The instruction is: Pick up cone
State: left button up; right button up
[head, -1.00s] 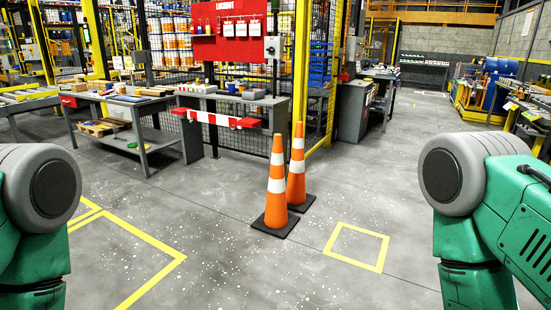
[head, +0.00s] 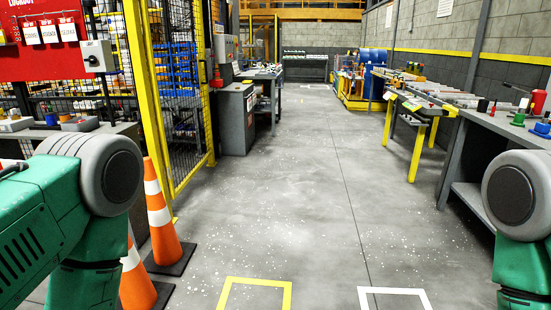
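Two orange cones with white bands and dark square bases stand upright on the floor at the lower left of the head view. The farther cone (head: 161,218) shows almost whole beside the yellow fence post. The nearer cone (head: 135,281) is partly hidden behind my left arm and cut by the bottom edge. My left arm comes in from the left and my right arm from the right, but neither gripper shows. I cannot see any contact between my arms and the cones.
A yellow floor square (head: 254,293) and a white floor square (head: 394,292) lie ahead. Yellow mesh fencing (head: 178,90) and a grey cabinet (head: 236,118) stand left. A grey workbench (head: 469,160) and a conveyor (head: 420,100) stand right. The middle aisle is clear.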

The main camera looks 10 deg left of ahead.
aim_at(169, 256)
jog(key=i+u, duration=0.1)
jog(key=i, duration=0.6)
jog(key=i+u, duration=0.15)
jog(key=i, duration=0.5)
jog(key=i+l+u, duration=0.1)
jog(key=i, duration=0.6)
